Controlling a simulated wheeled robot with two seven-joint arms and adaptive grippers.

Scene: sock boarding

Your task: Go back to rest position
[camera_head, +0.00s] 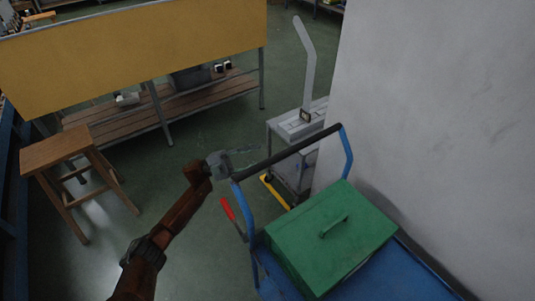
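My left arm reaches in from the lower left, and its gripper (240,160) is beside the dark push handle of a blue cart (405,282). The fingers are small and blurred against the green floor, so I cannot tell how far apart they are. I see nothing clearly held in it. My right gripper is not in this view.
A green metal box (335,235) sits on the blue cart. A red handle (227,208) shows left of the cart. A wooden stool (68,160) and a yellow-panelled bench (150,50) stand left. A grey wall (450,110) is right; floor between stool and cart is clear.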

